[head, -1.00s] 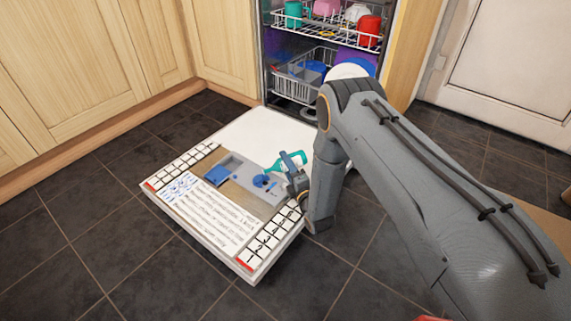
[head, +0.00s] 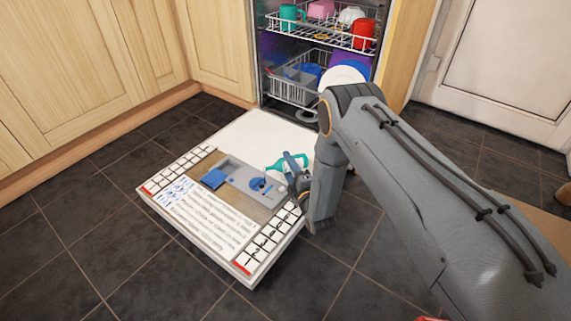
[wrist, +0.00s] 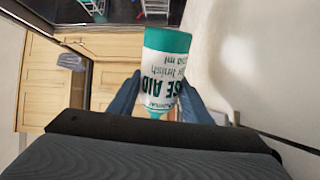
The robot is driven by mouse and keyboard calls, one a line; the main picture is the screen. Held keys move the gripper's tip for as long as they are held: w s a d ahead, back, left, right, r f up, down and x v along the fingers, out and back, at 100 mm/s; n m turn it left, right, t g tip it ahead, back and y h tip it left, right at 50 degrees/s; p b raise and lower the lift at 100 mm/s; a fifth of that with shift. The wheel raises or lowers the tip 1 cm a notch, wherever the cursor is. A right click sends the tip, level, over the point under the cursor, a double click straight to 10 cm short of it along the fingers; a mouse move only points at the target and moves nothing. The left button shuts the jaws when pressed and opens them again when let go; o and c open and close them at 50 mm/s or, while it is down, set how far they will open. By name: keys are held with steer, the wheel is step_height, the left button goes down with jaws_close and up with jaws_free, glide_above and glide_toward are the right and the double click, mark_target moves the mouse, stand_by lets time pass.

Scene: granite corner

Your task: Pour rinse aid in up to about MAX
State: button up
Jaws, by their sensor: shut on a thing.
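The teal and white rinse aid bottle (wrist: 167,70) is between the two blue fingers of my gripper (wrist: 155,98), which is shut on it. In the wrist view its teal base is up in the picture and its narrow teal tip points down. In the head view the bottle (head: 273,168) lies tilted, with its narrow end to the left, just above the dispenser (head: 237,176). The dispenser is a grey panel in the open dishwasher door, with a blue flap (head: 214,178) and a round blue part (head: 259,185). Any liquid level or MAX mark is too small to read.
The open dishwasher door (head: 240,130) lies flat, with printed labels near its front edge. Racks with cups (head: 288,14) stand inside the dishwasher behind. Wooden cupboards (head: 60,70) line the left. Dark floor tiles (head: 60,255) are clear in front.

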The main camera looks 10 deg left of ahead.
mark_target(281, 170)
steer(key=shift+s+a+f+g, duration=0.15)
steer(key=shift+s+f, duration=0.2)
steer(key=shift+f, duration=0.1)
steer(key=shift+s+a+f+g, duration=0.1)
steer(key=shift+s+f+g, duration=0.05)
steer(key=shift+s+f, duration=0.25)
steer(key=shift+s+a+r+m+p, duration=0.65)
steer(key=shift+s+a+m+p, duration=0.2)
steer(key=shift+a+m+p, duration=0.25)
steer(key=shift+s+d+r, duration=0.1)
steer(key=shift+r, duration=0.05)
steer(key=shift+w+d+r+m+p, duration=0.25)
steer(key=shift+w+d+m+p, duration=0.05)
steer(key=shift+m, duration=0.1)
steer(key=r+m+p, duration=0.2)
steer(key=r, duration=0.1)
steer(key=a+r+m+p, duration=0.1)
steer(key=r+m+p, duration=0.1)
steer(key=r, duration=0.1)
steer(key=shift+a+r+p, duration=0.15)
steer(key=shift+r+p, duration=0.05)
steer(key=shift+p, duration=0.2)
steer(key=shift+a+r+m, duration=0.1)
steer(key=shift+r+m, duration=0.25)
steer(key=shift+m, duration=0.15)
